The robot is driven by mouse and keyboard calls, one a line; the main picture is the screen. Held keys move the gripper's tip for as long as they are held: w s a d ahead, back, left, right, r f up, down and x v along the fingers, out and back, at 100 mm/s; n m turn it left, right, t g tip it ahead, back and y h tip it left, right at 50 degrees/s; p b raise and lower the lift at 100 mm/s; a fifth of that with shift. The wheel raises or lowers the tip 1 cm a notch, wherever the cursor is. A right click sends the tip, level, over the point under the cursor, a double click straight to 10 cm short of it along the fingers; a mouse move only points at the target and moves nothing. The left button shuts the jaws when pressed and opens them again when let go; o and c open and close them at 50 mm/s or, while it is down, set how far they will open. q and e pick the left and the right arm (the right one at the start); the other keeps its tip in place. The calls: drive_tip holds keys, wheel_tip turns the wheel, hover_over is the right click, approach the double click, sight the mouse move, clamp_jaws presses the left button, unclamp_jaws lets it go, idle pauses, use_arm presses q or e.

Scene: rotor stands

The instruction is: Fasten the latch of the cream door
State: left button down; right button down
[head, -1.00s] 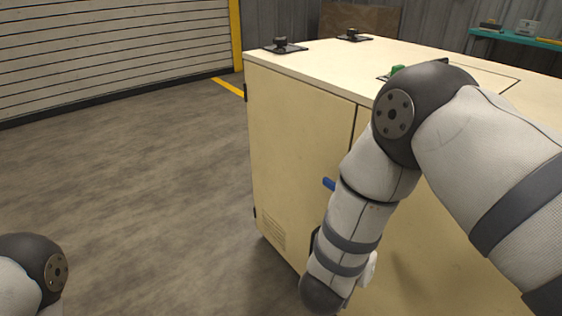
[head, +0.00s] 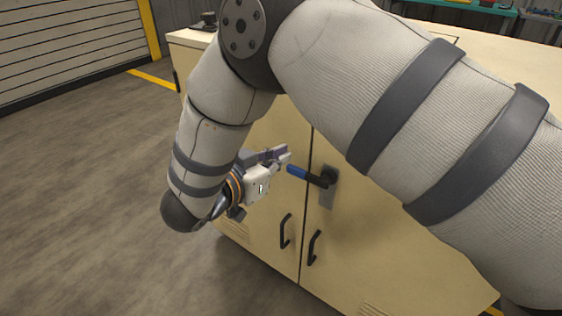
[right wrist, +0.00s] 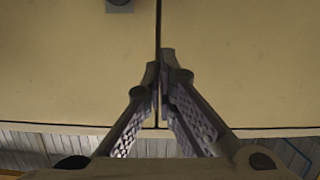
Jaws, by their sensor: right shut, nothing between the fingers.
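The cream door (head: 262,140) is the left leaf of a cream cabinet and looks flush with the right leaf. The latch lever (head: 305,174) has a blue grip and a dark pivot on a grey plate (head: 327,195) on the right leaf. It lies nearly level, pointing left across the seam. My right gripper (head: 287,155) is shut and empty, just left of and slightly above the blue grip, apparently not touching it. In the right wrist view its closed fingertips (right wrist: 165,65) are in front of the seam; the plate and pivot (right wrist: 118,4) show at the top edge. My left gripper is out of view.
Two black pull handles (head: 285,231) (head: 314,247) flank the seam below the latch. My right arm covers much of the cabinet top and right leaf. Open floor (head: 90,200) lies to the left, with a roller shutter (head: 65,45) behind.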

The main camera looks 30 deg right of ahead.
drive_tip(key=w+d+f, duration=0.1)
drive_tip(key=d, duration=0.1)
drive_tip(key=d+f, duration=0.2)
drive_tip(key=w+d+f, duration=0.1)
drive_tip(key=d+f, duration=0.1)
drive_tip(key=shift+w+d+b, duration=0.2)
drive_tip(key=shift+w+b, duration=0.1)
drive_tip(key=shift+b, duration=0.05)
drive_tip(key=shift+f, duration=0.45)
